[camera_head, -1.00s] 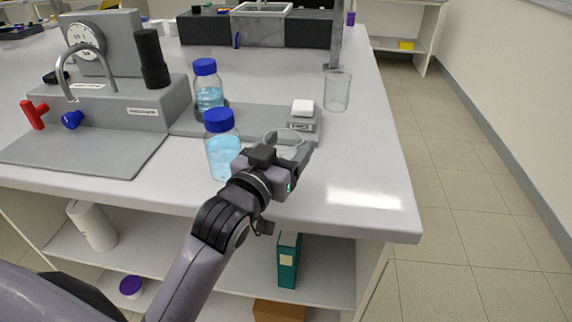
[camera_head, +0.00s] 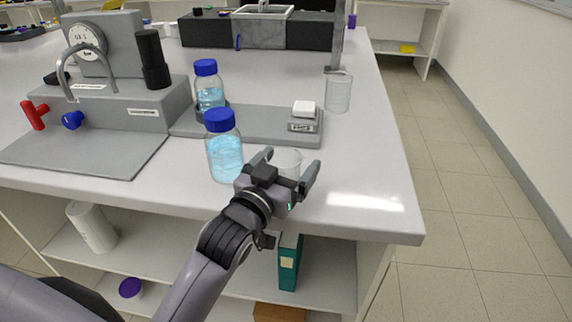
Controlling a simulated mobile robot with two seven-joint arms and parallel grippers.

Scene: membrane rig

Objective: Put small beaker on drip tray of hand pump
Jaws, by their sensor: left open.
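A small clear glass beaker (camera_head: 287,157) stands near the front of the white bench. My left gripper (camera_head: 290,166) is open, with its fingers on either side of the beaker; whether they touch it I cannot tell. The gripper hides the beaker's lower part. At the left is a grey unit (camera_head: 105,108) with a gauge, a curved spout, a black upright handle and red and blue knobs, which looks like the hand pump. A flat grey plate (camera_head: 85,152), seemingly its drip tray, lies in front and looks empty. My right gripper is not in view.
A blue-capped bottle (camera_head: 224,150) stands close left of my gripper. A larger beaker (camera_head: 339,94) stands at the right. The bench's front right is clear.

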